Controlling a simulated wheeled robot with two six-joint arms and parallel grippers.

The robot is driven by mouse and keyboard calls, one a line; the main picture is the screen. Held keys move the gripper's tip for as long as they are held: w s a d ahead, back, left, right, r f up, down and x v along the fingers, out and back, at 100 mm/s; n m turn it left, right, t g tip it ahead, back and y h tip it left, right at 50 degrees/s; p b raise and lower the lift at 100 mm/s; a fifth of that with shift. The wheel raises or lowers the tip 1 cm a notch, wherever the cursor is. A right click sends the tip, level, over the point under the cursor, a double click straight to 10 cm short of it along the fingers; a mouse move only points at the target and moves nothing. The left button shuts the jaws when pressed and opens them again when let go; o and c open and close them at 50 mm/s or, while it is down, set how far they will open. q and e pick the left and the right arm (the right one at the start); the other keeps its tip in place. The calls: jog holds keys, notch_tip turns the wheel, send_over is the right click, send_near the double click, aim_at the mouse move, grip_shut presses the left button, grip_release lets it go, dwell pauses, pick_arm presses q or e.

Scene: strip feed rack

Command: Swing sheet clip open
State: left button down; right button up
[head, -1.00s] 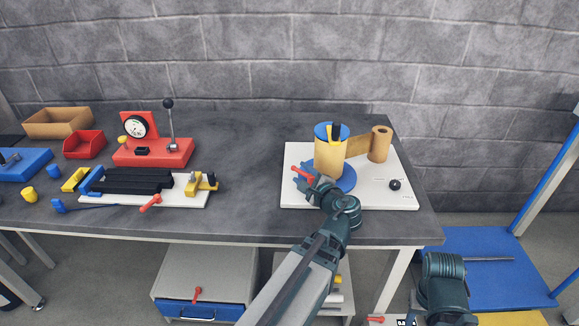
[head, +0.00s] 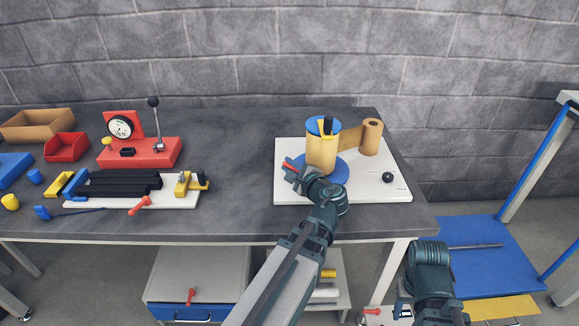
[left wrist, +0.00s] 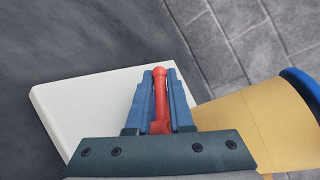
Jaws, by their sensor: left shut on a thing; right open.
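A red handle (head: 290,165) shows at the left side of the white board (head: 345,190). My left gripper (head: 295,170) is shut on it. In the left wrist view the red handle (left wrist: 160,95) lies lengthwise between the two blue-grey fingers, its rounded end near their tips. A yellow drum (head: 321,155) with a blue top and blue base stands on the board, just behind and right of this gripper. A black and yellow part (head: 327,127) sits at its top. I cannot tell which part is the sheet clip. My right gripper (head: 432,303) is open, low at the right, its fingers unclear.
A brown roll (head: 371,137) stands right of the drum, with a brown sheet between them. A black knob (head: 388,177) sits at the board's right. A red gauge stand (head: 150,150) and a white fixture are further left. Bare dark table (head: 235,150) lies between.

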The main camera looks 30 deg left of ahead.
pick_arm(q)
jog(key=shift+n+g, duration=0.3)
jog(key=n+g, duration=0.1)
jog(key=g, duration=0.1)
jog(key=s+n+g+y, duration=0.1)
jog(key=n, duration=0.1)
jog(key=n+g, duration=0.1)
jog(key=g, duration=0.1)
jog(key=shift+s+d+g+y, duration=0.2)
jog(key=shift+d+g+y, duration=0.1)
jog(key=shift+y, duration=0.1)
jog(key=shift+s+d+n+g+h, duration=0.1)
jog(key=shift+s+d+n+g, duration=0.2)
jog(key=shift+n+g, duration=0.75)
jog(key=shift+s+d+n+g+h, duration=0.1)
jog(key=shift+s+n+g, duration=0.3)
jog(key=shift+n+g, duration=0.6)
jog(key=shift+s+d+n+g+h, duration=0.15)
jog(key=shift+s+n+g, duration=0.35)
jog(key=shift+g, duration=0.85)
jog(key=shift+n, duration=0.35)
jog(key=c, duration=0.8)
grip_release()
jog(key=shift+w+d, duration=0.1)
jog(key=shift+w, duration=0.05)
